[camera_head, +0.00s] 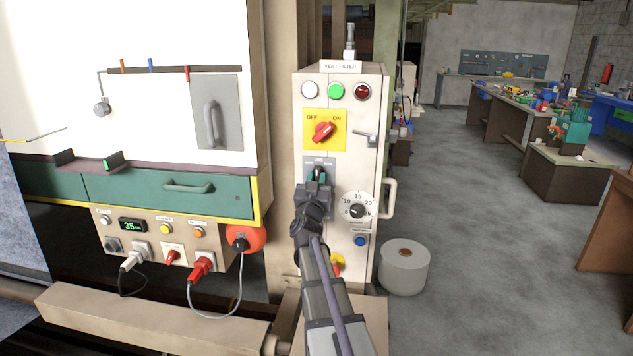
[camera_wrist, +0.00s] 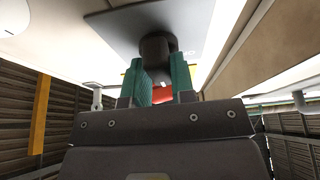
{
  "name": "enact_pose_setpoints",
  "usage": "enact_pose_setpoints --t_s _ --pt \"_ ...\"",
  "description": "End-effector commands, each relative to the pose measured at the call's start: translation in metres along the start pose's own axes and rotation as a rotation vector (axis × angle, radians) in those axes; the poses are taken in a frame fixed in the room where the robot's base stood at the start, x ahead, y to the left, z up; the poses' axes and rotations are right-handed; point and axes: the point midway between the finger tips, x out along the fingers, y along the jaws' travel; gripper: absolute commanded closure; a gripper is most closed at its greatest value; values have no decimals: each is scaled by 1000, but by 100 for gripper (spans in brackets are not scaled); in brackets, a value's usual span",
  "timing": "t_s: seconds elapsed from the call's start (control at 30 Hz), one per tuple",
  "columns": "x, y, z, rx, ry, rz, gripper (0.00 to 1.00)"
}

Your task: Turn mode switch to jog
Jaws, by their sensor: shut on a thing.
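The mode switch is a dark knob on a grey plate (camera_head: 308,163) in the middle of the beige control cabinet (camera_head: 315,85). The plate carries small lettering too small to read fully. My gripper (camera_head: 317,176) is at this plate, with its teal fingers around the knob. In the wrist view the dark knob (camera_wrist: 157,48) sits between the two teal fingertips of my gripper (camera_wrist: 161,75). The gripper is shut on the knob. My wrist hides the lower part of the plate, and the knob's pointing direction cannot be told.
Above is a red OFF/ON rotary switch (camera_head: 323,132) on a yellow plate. A numbered dial (camera_head: 357,210) and a blue button (camera_head: 361,240) are just right of my arm. The cabinet handle (camera_head: 389,198) sticks out at the right. A white roll (camera_head: 404,267) stands on the floor.

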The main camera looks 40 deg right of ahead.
Motion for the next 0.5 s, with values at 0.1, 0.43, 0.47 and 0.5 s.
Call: enact_pose_setpoints --t_s 0.1,0.43,0.47,0.5 --pt "0 0 0 -1 1 0 69" --pt "0 0 0 -1 0 0 51" --pt "0 0 0 -1 0 0 51" --pt "0 0 0 -1 0 0 51"
